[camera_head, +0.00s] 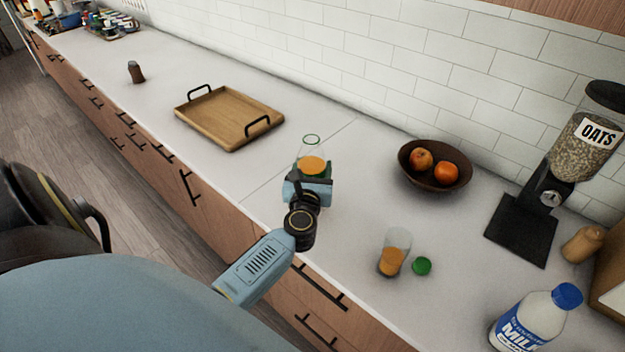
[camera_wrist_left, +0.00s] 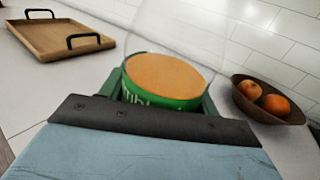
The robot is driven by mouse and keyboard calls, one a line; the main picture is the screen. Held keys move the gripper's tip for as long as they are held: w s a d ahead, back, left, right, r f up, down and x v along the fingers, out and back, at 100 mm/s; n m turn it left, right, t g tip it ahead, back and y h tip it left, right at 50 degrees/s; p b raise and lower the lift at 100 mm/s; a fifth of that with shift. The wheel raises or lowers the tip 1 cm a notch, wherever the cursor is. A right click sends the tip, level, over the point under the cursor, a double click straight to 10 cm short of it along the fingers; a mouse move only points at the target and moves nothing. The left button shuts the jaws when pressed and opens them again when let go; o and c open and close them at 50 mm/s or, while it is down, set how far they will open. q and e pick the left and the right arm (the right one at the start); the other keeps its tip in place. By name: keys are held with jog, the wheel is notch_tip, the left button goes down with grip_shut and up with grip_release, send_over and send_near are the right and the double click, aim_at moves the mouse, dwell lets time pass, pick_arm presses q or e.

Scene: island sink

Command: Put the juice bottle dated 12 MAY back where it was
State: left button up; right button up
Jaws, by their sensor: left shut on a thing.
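My left gripper (camera_head: 308,188) is shut on a clear juice bottle (camera_head: 312,163) with orange juice in its lower part and a green label. The bottle is upright and its open top has a green rim. In the left wrist view the juice bottle (camera_wrist_left: 165,76) sits between the dark green fingers, which hide most of the label. No date can be read. I cannot tell whether its base touches the counter. A clear glass (camera_head: 393,252) with some orange juice stands to the right, nearer the front edge, with a green cap (camera_head: 421,266) beside it. My right gripper is not in view.
A wooden tray (camera_head: 205,122) with black handles lies empty to the left. A brown fruit bowl (camera_head: 405,166) is at the right, near the wall. Further right are an oats dispenser (camera_head: 590,140) and a milk bottle (camera_head: 530,318). The counter between tray and bowl is clear.

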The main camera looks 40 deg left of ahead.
pick_arm(q)
jog(key=shift+f+b, duration=0.6)
jog(key=shift+f, duration=1.35)
jog(key=shift+f, duration=0.1)
jog(key=shift+f+b, duration=0.15)
jog(key=shift+b, duration=0.15)
jog(key=o, duration=1)
jog(key=shift+r, duration=0.2)
jog(key=shift+r+p, duration=0.15)
jog(key=shift+p, duration=0.25)
jog(key=b+v, duration=0.1)
jog(key=v, duration=1.1)
